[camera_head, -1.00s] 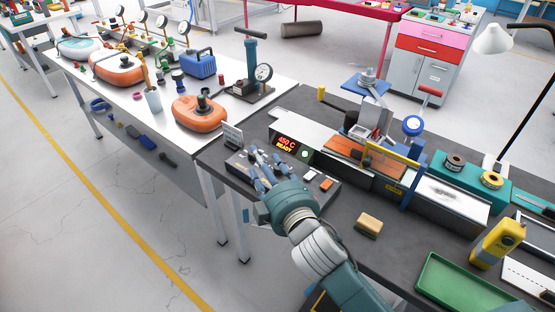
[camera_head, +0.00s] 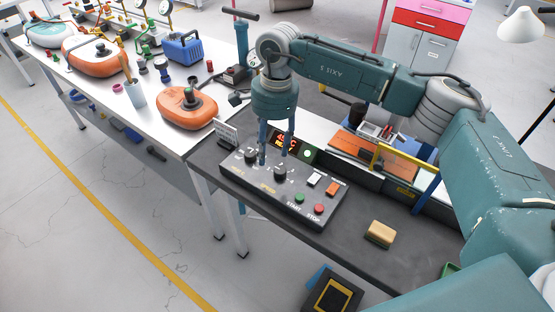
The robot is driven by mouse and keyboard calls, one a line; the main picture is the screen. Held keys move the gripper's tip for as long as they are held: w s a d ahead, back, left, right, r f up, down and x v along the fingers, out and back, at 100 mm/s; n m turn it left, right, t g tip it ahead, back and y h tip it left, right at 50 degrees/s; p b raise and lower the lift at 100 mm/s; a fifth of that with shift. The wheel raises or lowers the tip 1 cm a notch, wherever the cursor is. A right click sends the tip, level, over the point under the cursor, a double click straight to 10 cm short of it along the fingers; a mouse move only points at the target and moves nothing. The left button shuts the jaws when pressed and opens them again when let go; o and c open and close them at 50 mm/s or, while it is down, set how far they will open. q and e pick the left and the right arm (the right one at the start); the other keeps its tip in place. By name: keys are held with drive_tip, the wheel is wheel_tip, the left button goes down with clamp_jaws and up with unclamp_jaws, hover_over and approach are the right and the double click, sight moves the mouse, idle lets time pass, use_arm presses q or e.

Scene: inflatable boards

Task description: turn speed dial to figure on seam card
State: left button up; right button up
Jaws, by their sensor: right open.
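The black speed dial (camera_head: 280,174) sits on the dark control panel (camera_head: 318,196) above a yellow "SPEED" label. A second black dial (camera_head: 250,156) is to its left. My right gripper (camera_head: 274,160) points down over the panel, open, its two blue fingers apart. The fingertips are close to the speed dial; whether they touch it cannot be told. My left gripper is not in view.
Green start (camera_head: 299,198) and red stop (camera_head: 320,208) buttons are at the panel's front. A red display (camera_head: 288,141) behind is partly covered by a finger. A tan block (camera_head: 381,234) lies to the right. A white table (camera_head: 215,133) with an orange inflatable (camera_head: 187,107) stands left.

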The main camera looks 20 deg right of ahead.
sight(280, 170)
drive_tip(key=shift+h, duration=0.5)
drive_tip(key=d+f+p, duration=0.1)
drive_tip(key=f, duration=0.1)
drive_tip(key=d+f+p, duration=0.1)
drive_tip(key=f, duration=0.2)
drive_tip(key=d+f+p, duration=0.1)
drive_tip(key=f, duration=0.2)
drive_tip(key=shift+w+f, duration=0.1)
drive_tip(key=shift+f, duration=0.7)
drive_tip(key=c, duration=1.1)
